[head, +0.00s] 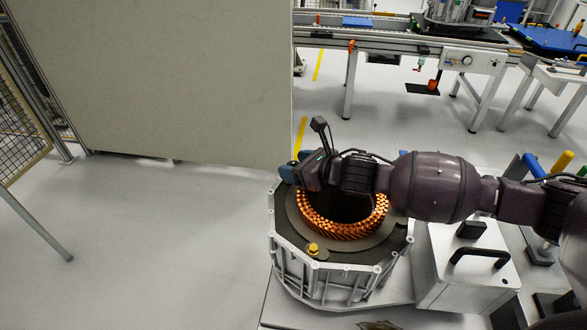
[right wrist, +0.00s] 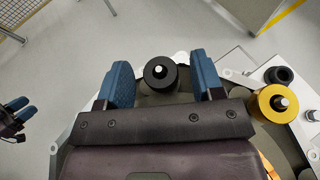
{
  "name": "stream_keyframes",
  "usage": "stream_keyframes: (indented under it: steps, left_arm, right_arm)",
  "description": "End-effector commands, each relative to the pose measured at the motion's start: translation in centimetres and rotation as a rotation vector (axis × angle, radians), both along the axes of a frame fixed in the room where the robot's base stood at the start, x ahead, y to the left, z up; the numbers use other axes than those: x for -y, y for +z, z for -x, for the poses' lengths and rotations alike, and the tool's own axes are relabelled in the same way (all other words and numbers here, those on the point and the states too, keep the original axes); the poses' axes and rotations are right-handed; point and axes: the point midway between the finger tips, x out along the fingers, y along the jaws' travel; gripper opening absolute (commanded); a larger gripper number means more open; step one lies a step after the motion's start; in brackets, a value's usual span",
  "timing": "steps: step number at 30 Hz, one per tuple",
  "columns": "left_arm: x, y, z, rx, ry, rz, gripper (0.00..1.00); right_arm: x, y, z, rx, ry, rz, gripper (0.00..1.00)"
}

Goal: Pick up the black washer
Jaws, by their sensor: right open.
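The black washer (right wrist: 160,73) is a dark round piece with a bright metal pin tip at its centre, at the rim of the stator housing. It lies between the two blue fingers of my right gripper (right wrist: 164,80), which is open, with a gap visible on both sides. In the head view my right gripper (head: 296,169) is at the far left rim of the housing (head: 322,283) and hides the washer. Another gripper with blue fingertips, my left one (right wrist: 17,116), shows at the left edge of the wrist view, too small to tell its opening.
Orange copper windings (head: 345,229) ring the housing's opening. A yellow round piece (right wrist: 275,103) with a metal pin sits on the rim, beside a black knob-like piece (right wrist: 279,74). A grey case with a black handle (head: 479,257) stands right of the housing. Open floor lies left.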

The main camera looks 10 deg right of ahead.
Motion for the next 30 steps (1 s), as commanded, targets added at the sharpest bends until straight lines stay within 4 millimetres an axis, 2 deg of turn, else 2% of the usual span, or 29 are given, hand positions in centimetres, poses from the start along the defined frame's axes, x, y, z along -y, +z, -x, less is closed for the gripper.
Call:
stream_keyframes:
  steps: [2,12,19,23,26,30]
  left_arm:
    - [0.0,0.1,0.0,0.002,0.0,0.0,0.44]
    - [0.0,0.1,0.0,0.004,-0.001,-0.001,0.44]
    - [0.0,-0.1,0.1,-0.001,0.0,-0.001,0.44]
    - [0.0,-0.1,0.2,-0.003,0.0,0.0,0.44]
    - [-0.1,-0.1,0.2,-0.005,0.0,0.0,0.44]
    - [-0.1,0.1,0.3,-0.006,0.001,-0.001,0.44]
  right_arm:
    - [0.0,0.0,0.0,0.0,0.0,0.0,0.58]
    - [0.0,0.0,0.0,0.0,0.0,0.0,0.07]
    - [0.0,0.1,0.0,0.0,0.0,0.0,0.07]
    - [0.1,0.8,0.0,0.002,0.0,0.001,0.07]
    - [0.0,2.3,0.0,0.005,0.003,0.002,0.07]
    - [0.1,5.3,-0.1,0.008,0.003,0.002,0.07]
